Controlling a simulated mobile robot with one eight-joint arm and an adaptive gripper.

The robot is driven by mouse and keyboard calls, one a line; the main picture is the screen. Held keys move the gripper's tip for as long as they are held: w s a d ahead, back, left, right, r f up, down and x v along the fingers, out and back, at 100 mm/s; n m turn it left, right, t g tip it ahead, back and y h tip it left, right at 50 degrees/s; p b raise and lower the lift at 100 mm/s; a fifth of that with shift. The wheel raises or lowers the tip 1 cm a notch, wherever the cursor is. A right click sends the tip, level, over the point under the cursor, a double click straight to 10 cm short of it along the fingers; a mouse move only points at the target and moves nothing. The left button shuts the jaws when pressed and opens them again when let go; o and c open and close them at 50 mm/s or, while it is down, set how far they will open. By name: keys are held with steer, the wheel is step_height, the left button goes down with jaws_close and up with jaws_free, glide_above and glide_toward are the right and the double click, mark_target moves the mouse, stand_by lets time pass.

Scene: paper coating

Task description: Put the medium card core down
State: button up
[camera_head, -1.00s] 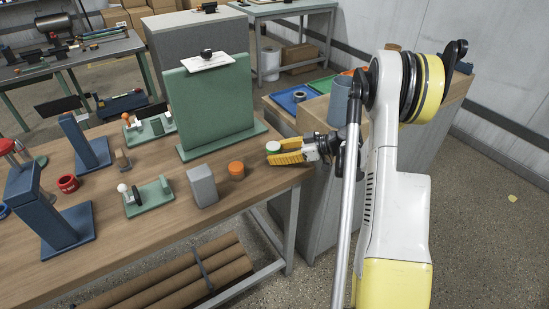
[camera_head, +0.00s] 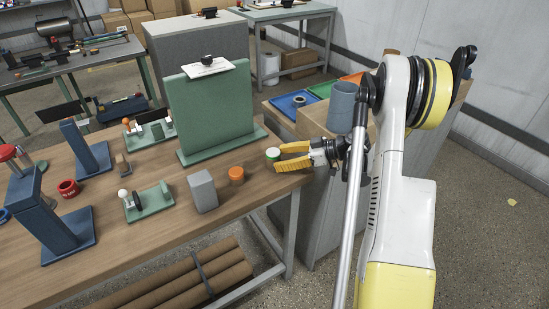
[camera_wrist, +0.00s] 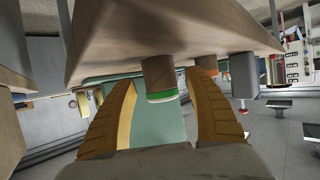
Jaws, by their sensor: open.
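The medium card core (camera_head: 273,154) is a short brown tube with a green band at its upper end. It stands upright near the right end of the wooden workbench (camera_head: 130,255), close to the edge. In the wrist view, which appears upside down, the core (camera_wrist: 158,70) has its brown end against the bench top. My gripper (camera_head: 280,157) is open, its yellow fingers low over the bench and pointing left. The fingers (camera_wrist: 163,85) show on either side of the core with a gap to each, and the core is near the fingertips.
An orange cylinder (camera_head: 236,174) and a grey block (camera_head: 202,191) stand left of the core. A green upright panel (camera_head: 210,110) stands behind them. A cabinet right of the bench carries a blue-grey cylinder (camera_head: 342,103) and a blue tray (camera_head: 284,105).

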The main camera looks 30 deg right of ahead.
steer(key=p+v, duration=0.2)
steer(key=v, duration=0.7)
steer(key=shift+s+r, duration=0.15)
steer(key=shift+r, duration=0.05)
steer(key=shift+a+r, duration=0.15)
steer(key=shift+r, duration=0.1)
steer(key=s+a+r+m+g+h, duration=0.1)
steer(key=a+r+m+g+h, duration=0.1)
steer(key=a+r, duration=0.45)
steer(key=a+r+m+g+h, duration=0.1)
steer(key=a+r+m+h, duration=0.15)
steer(key=a, duration=0.65)
steer(key=s+a+r+m+h, duration=0.2)
steer(key=s+a, duration=0.3)
steer(key=s, duration=0.3)
steer(key=s+a+r+m+t+h, duration=0.1)
steer(key=s+a+r+m+h, duration=0.1)
steer(key=s+a, duration=0.3)
steer(key=s+m+h, duration=0.1)
steer(key=s, duration=0.3)
